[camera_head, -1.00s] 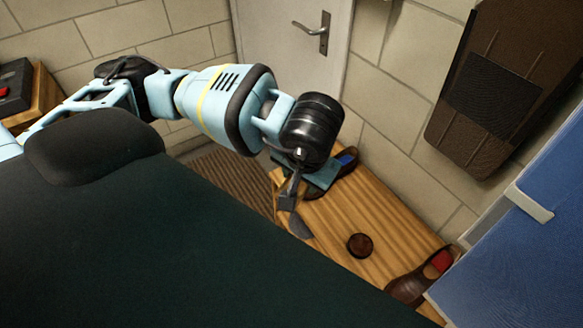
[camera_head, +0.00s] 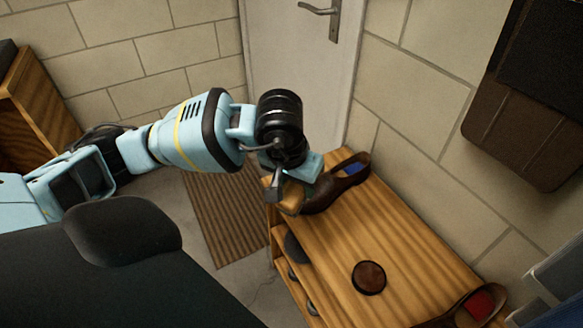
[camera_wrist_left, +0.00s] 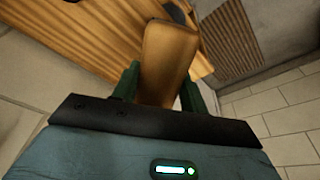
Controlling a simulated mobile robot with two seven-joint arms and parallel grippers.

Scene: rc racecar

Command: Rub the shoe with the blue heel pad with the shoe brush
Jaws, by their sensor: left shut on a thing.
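My left gripper (camera_head: 287,193) is shut on the shoe brush (camera_head: 293,197), a tan wooden block. In the left wrist view the brush (camera_wrist_left: 168,62) stands out between my green fingers. The brown shoe with the blue heel pad (camera_head: 343,181) is on the wooden bench, against the far end. Its blue pad faces up, and its toe points toward my gripper. The brush is right beside the toe in the head view; I cannot tell if they touch. The bristles are hidden. My right gripper is not in view.
A dark round tin (camera_head: 369,278) sits mid-bench (camera_head: 340,238). A brown shoe with a red heel pad (camera_head: 478,307) is at the near right. Dark items show on the bench's lower shelf. A door stands behind, a striped mat (camera_head: 228,215) left, a dark wall panel upper right.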

